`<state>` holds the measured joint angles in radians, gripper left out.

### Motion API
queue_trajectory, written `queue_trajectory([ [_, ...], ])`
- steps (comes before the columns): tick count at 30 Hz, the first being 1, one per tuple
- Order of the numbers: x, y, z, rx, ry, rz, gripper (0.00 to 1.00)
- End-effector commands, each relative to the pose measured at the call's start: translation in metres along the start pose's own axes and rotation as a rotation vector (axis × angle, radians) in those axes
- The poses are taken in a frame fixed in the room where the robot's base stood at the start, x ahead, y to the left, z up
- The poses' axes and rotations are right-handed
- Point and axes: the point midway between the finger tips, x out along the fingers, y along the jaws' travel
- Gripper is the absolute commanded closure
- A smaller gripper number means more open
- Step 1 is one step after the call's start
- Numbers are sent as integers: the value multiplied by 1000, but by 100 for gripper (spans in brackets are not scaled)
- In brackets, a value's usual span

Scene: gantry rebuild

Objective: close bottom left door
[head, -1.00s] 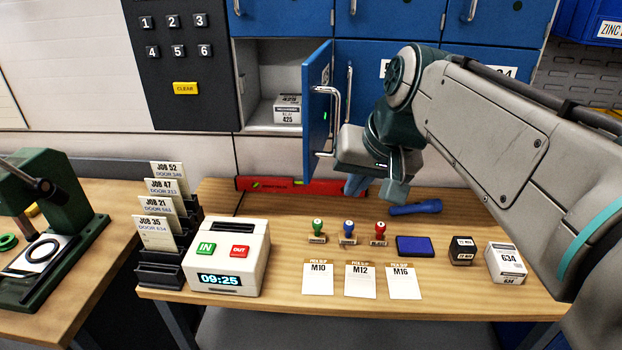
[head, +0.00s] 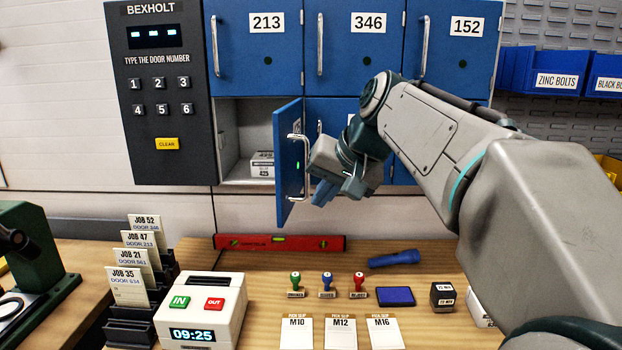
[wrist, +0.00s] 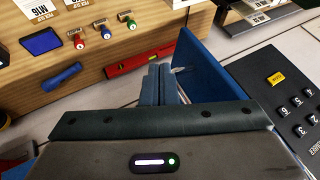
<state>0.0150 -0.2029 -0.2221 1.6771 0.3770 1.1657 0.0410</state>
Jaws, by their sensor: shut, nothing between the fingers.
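The bottom left door (head: 289,165) of the blue locker bank stands open, swung out toward me, with its silver handle (head: 306,165) on the face turned to the right. The compartment (head: 231,141) behind it is uncovered and holds a white labelled box (head: 262,164). My gripper (head: 322,196) is just right of the door, near the lower part of its handle; I cannot tell if it touches. In the wrist view my gripper's blue fingers (wrist: 159,84) are together and empty, and the blue door panel (wrist: 208,68) is beside them on the right.
Closed doors 213 (head: 262,50), 346 (head: 364,50) and 152 (head: 462,52) are above. A keypad panel (head: 155,100) is left. Below, the bench (head: 260,310) carries a red level (head: 280,243), blue torch (head: 394,258), stamps and a time clock (head: 200,310).

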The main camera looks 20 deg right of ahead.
Motion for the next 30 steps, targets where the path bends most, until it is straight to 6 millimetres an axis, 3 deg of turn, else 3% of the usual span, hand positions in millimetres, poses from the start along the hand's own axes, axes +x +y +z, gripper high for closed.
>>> queue_trajectory([
  [4,31,1,0,3,-2,2,100],
  [9,39,-23,-1,0,0,1,100],
  [24,47,-37,1,3,2,2,100],
  [30,46,-33,-2,18,11,11,100],
])
